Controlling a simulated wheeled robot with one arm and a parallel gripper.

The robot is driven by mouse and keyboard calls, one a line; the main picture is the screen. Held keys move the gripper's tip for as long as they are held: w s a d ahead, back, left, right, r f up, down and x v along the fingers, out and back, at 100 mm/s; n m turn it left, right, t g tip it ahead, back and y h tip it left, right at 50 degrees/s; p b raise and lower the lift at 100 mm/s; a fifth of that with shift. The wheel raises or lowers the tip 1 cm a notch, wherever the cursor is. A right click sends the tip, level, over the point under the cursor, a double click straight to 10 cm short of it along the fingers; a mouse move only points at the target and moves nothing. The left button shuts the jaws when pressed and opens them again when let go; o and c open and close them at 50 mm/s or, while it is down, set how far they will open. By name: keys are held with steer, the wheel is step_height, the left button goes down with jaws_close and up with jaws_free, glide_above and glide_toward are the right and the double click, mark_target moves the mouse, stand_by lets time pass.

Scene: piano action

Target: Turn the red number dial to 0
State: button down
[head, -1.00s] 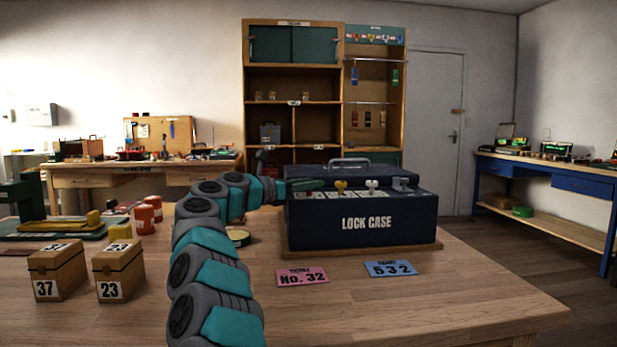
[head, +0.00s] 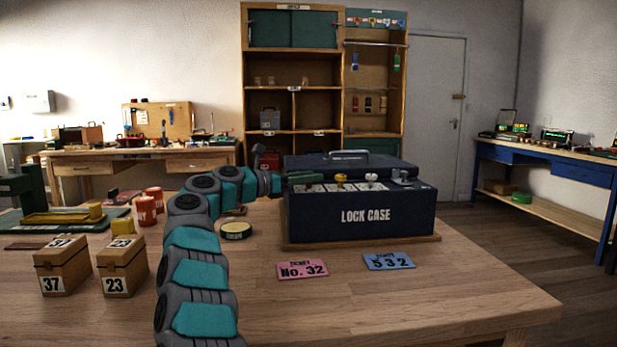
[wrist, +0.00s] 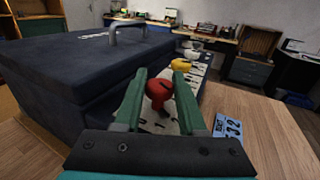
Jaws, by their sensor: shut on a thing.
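The lock case (head: 365,216) is a dark blue box on a wooden base on the table, with a row of dials along its front ledge. The red dial (wrist: 158,92) sits on a white plate between my fingers in the wrist view. My gripper (wrist: 160,76) has green fingers, one on each side of the red dial, shut on it. Some digits show on the plate, but the dial's setting is too small to tell. In the head view my gripper (head: 302,177) is at the left end of the row. The yellow dial (head: 341,178) and white dial (head: 371,178) stand to its right.
A grey latch (head: 403,179) is at the right end of the ledge. A pink ticket (head: 302,269) and a blue ticket reading 532 (head: 389,261) lie in front of the case. Two wooden boxes (head: 62,266) (head: 122,266) stand at left. The case's raised back lies beside my gripper.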

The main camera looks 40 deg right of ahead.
steer(key=shift+c, duration=2.4)
jaws_free()
steer(key=w+a+b, duration=0.1)
steer(key=a, duration=0.6)
steer(key=shift+a+b, duration=0.35)
steer(key=shift+b, duration=0.05)
